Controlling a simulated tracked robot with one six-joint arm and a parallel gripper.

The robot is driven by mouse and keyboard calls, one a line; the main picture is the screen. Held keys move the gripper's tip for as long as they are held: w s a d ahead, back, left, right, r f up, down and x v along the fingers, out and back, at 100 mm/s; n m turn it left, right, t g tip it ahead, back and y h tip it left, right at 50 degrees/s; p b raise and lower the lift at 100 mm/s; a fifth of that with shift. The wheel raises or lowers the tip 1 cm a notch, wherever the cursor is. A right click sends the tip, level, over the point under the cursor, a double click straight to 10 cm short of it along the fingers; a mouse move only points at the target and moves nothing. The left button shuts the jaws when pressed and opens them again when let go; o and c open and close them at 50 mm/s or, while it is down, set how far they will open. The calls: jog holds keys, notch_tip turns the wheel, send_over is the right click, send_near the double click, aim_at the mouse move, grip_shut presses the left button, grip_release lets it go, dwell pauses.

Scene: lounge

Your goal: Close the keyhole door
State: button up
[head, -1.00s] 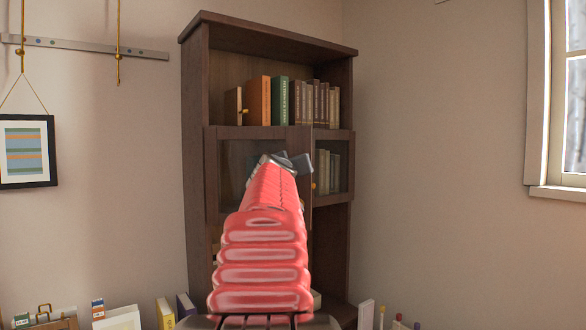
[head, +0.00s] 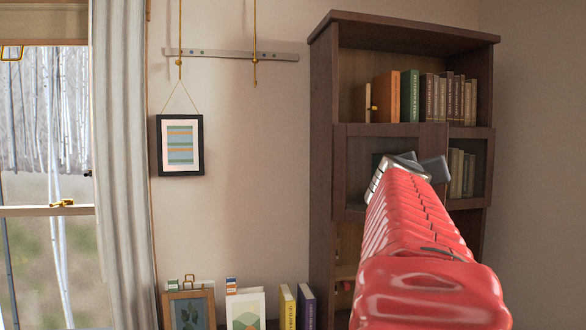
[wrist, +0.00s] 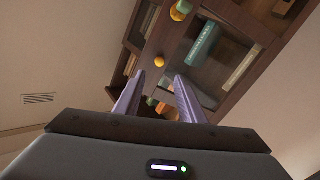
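A dark wooden bookcase (head: 322,170) stands at the right in the head view. Its middle has a left glass-paned door (head: 349,165) and a glazed section (head: 481,163) to its right. The left door seems to stand slightly forward, but my arm hides much of it. I cannot make out a keyhole. My gripper's end shows in front of the doors. In the wrist view my gripper (wrist: 160,75) is open, its two purple fingers apart and nothing held between them. A round yellow knob (wrist: 159,62) shows just beyond the fingertips; contact is not visible.
Books (head: 411,96) stand on the open upper shelf. More books and small pictures (head: 246,308) line the bottom of the head view. A framed picture (head: 181,146) hangs from a wall rail, with a curtained window (head: 45,150) at far left.

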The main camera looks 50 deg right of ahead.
jog(key=shift+v, duration=1.15)
jog(key=shift+c, duration=0.9)
jog(key=w+f, duration=0.1)
jog(key=f, duration=0.1)
jog(key=w+f+t+y, duration=0.1)
jog(key=w+f, duration=0.1)
jog(key=f, duration=0.1)
jog(key=w+f+m+y, duration=0.1)
jog(key=f, duration=0.2)
jog(key=shift+w+a+f+t, duration=0.1)
jog(key=shift+w+a+t, duration=0.1)
jog(key=shift+w+t, duration=0.1)
jog(key=c, duration=0.7)
jog(key=w+f+t, duration=0.1)
jog(key=f, duration=0.1)
jog(key=w+a+f+y, duration=0.1)
jog(key=w, duration=0.1)
jog(key=w+f+t, duration=0.1)
jog(key=f, duration=0.1)
jog(key=shift+w+a+f+t+y, duration=0.2)
jog(key=shift+a+f+t+y, duration=0.05)
jog(key=shift+f+t+y, duration=0.05)
grip_shut()
jog(key=s+d+f+m+g+h, duration=0.2)
jog(key=s+f+g+h, duration=0.1)
jog(key=s, duration=0.4)
jog(key=shift+f+m+g+h, duration=0.3)
jog(key=shift+f+g, duration=0.3)
jog(key=shift+f, duration=0.1)
jog(key=shift+d, duration=0.1)
